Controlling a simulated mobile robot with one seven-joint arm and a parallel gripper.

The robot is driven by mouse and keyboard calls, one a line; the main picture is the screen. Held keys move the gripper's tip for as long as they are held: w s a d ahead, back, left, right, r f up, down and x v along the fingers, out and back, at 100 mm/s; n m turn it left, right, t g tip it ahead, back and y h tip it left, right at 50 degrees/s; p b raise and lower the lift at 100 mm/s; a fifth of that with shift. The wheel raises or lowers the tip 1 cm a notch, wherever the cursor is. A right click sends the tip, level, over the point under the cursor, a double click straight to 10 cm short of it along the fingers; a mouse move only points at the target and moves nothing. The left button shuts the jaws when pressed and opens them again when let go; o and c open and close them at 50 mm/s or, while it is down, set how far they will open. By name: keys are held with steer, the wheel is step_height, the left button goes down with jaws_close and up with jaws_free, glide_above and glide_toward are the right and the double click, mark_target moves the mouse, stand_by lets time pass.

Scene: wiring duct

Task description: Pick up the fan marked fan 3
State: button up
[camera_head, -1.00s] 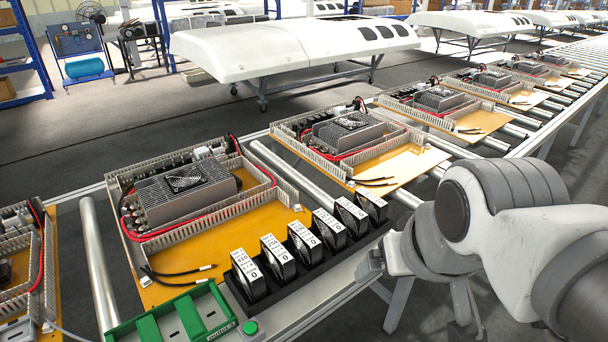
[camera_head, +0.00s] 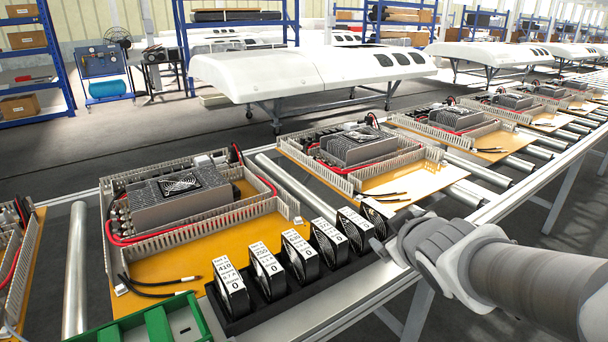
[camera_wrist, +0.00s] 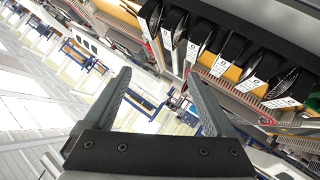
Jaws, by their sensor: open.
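Several black fans with white labels stand in a row in a black holder (camera_head: 290,302) along the conveyor's front edge, from the left-end fan (camera_head: 230,287) to the right-end fan (camera_head: 378,218). The labels are too small to tell which fan is fan 3. My gripper (camera_head: 384,248) is beside the right end of the row, partly hidden by my wrist. In the wrist view my gripper (camera_wrist: 157,76) has its two fingers spread with nothing between them. The fan row also shows there, to the upper right, apart from the fingers, including one fan (camera_wrist: 201,40).
A green tray (camera_head: 160,328) lies left of the holder. Behind the fans is an orange board (camera_head: 215,243) with a grey finned unit (camera_head: 180,197), wiring ducts and loose black cables. More such boards line the roller conveyor. The space above the fans is clear.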

steer(key=w+a+f+n+y+b, duration=0.2)
steer(key=w+a+f+y+b, duration=0.15)
steer(key=f, duration=0.45)
steer(key=m+y+b, duration=0.2)
steer(key=y+b, duration=0.1)
steer(key=y, duration=0.1)
glide_toward(313, 265)
steer(key=p+x, duration=0.2)
steer(key=x, duration=0.8)
steer(key=shift+w+a+f, duration=0.1)
steer(key=shift+w+a, duration=0.05)
steer(key=shift+w, duration=0.05)
steer(key=shift+b+x, duration=0.65)
steer(key=shift+x, duration=2.35)
steer(key=shift+a, duration=0.1)
steer(key=shift+c, duration=0.3)
steer(key=shift+y, duration=0.25)
jaws_close()
